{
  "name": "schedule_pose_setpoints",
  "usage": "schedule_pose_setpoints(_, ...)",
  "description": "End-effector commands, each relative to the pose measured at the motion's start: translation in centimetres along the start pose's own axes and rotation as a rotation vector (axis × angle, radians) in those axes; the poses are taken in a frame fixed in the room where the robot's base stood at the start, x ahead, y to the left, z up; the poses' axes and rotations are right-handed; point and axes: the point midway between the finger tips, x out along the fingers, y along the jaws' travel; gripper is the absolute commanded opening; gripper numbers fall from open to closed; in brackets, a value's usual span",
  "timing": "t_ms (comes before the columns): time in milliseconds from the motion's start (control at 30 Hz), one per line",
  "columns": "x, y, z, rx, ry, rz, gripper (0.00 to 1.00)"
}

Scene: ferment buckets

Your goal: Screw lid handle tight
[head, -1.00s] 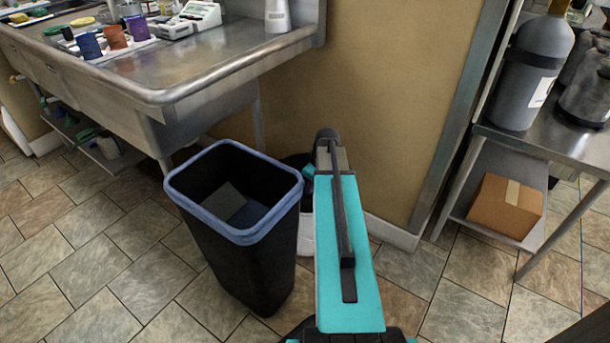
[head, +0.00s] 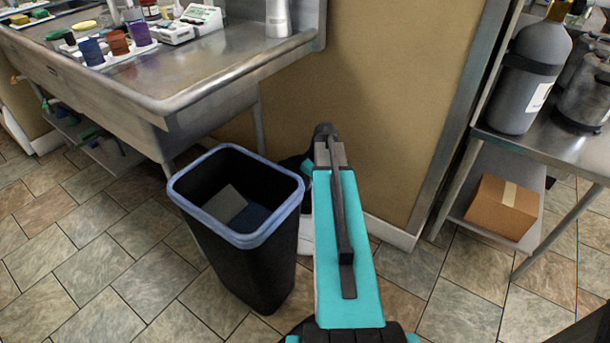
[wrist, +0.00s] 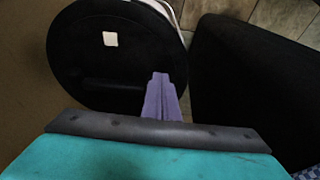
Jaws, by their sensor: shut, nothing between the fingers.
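A round black lid (wrist: 100,45) sits on a white bucket, whose pale rim (wrist: 165,10) shows at the upper right of the lid in the wrist view. The lid carries a small white square patch (wrist: 110,39) and a dark bar-like handle (wrist: 112,86), hard to make out against the black. My gripper (wrist: 160,76) shows as lavender fingers, shut and empty, over the lid's near right part. I cannot tell whether it touches the handle. In the head view the white bucket (head: 305,233) is mostly hidden behind my teal arm and the bin, and my gripper is hidden.
A black bin (head: 245,270) with a blue rim stands just left of the bucket. A wall (head: 365,120) rises close behind. A steel sink counter (head: 190,75) is at the left; a steel table (head: 545,150) with a cardboard box (head: 503,206) below is at the right.

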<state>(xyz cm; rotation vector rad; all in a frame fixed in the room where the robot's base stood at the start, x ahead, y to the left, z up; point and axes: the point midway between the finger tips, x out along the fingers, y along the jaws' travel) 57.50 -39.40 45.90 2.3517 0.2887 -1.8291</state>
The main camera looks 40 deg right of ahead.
Motion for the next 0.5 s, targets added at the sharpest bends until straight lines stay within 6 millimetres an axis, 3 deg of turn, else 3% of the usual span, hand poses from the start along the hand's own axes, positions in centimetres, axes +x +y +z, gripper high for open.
schedule_pose_setpoints(500, -3.7, 0.1, -0.9, 0.001, 0.001, 0.002, 0.0)
